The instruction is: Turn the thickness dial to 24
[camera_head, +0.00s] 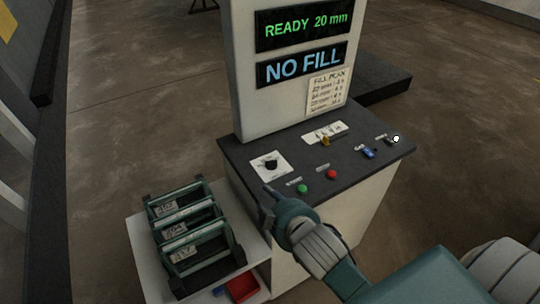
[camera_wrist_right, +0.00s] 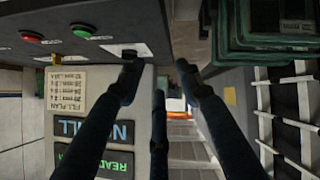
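The thickness dial (camera_head: 271,164) is a black knob on a white square plate at the left of the console's dark top. In the right wrist view its white plate (camera_wrist_right: 140,49) shows partly behind a dark finger. The green display (camera_head: 307,30) reads READY 20 mm. My right gripper (camera_head: 268,192) is at the console's front edge, in front of the dial. Contact with the knob cannot be made out. My left gripper is not in view.
A green button (camera_head: 302,188), a red button (camera_head: 331,174), a yellow lever (camera_head: 325,141) and a blue switch (camera_head: 368,153) share the panel. A blue display (camera_head: 302,65) reads NO FILL. A rack of labelled green frames (camera_head: 205,262) stands left of the console.

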